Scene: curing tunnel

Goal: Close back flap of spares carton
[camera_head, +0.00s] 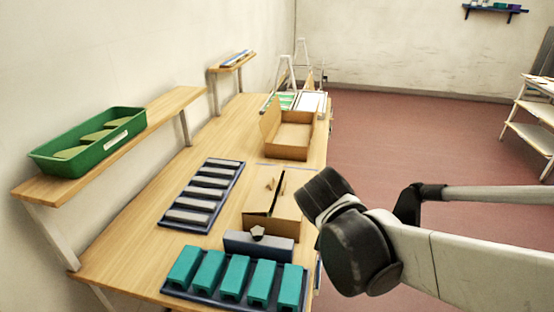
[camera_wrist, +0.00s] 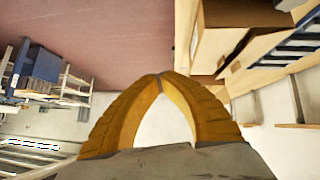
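Two brown cartons stand on the wooden bench in the head view. The nearer carton (camera_head: 272,222) has its top flaps folded mostly over, with a dark gap between them and small tabs sticking up. The farther carton (camera_head: 291,146) is open at the top, with a flap raised at its left side. I cannot tell which one is the spares carton. My gripper (camera_wrist: 160,76) shows in the wrist view with its yellow fingers meeting at the tips and nothing between them. It is apart from a brown carton (camera_wrist: 222,45) at the upper right of that view.
A dark tray of grey bars (camera_head: 203,191) lies left of the nearer carton. Teal blocks (camera_head: 233,280) and a dark blue holder (camera_head: 258,246) are in front of it. A green bin (camera_head: 90,142) sits on the wall shelf. Red floor is open to the right.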

